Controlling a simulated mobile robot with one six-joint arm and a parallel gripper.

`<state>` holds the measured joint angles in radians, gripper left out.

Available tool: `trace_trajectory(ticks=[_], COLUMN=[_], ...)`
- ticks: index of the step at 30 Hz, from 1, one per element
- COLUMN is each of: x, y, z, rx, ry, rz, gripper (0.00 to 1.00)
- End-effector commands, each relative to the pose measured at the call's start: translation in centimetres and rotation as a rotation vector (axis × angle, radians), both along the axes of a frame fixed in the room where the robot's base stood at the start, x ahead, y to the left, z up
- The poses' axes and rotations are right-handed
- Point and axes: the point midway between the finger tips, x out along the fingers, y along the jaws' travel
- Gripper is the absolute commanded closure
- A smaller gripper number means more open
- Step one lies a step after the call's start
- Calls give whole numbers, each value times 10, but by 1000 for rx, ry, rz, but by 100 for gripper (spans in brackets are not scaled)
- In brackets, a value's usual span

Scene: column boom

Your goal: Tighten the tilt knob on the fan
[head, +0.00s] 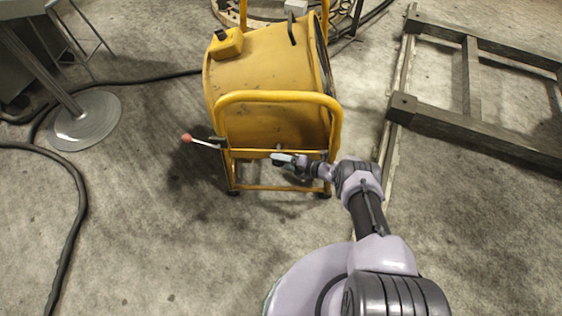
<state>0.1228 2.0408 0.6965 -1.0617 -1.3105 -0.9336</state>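The fan (262,82) is a yellow drum in a yellow tube frame, standing on the floor at upper middle. My gripper (276,157) is at the near side of the fan, by the frame's lower crossbar. It is small and seen from above and behind, so I cannot tell whether it is open or shut, or whether it touches the frame. I cannot make out the tilt knob for certain; my gripper and wrist may hide it. A lever with a red tip (187,138) sticks out from the left side of the frame.
A dark metal frame (470,128) lies on the floor at right. A round grey stand base (85,120) is at left. Black hoses (68,240) run across the floor on the left. The floor at lower left is otherwise clear.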

Motion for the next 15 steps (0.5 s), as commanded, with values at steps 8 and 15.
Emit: trace_trajectory(ticks=[8,15], x=[0,-8], y=[0,-20], z=[0,12], rx=[0,-1], ry=[0,0], rz=[1,-3], gripper=[31,31])
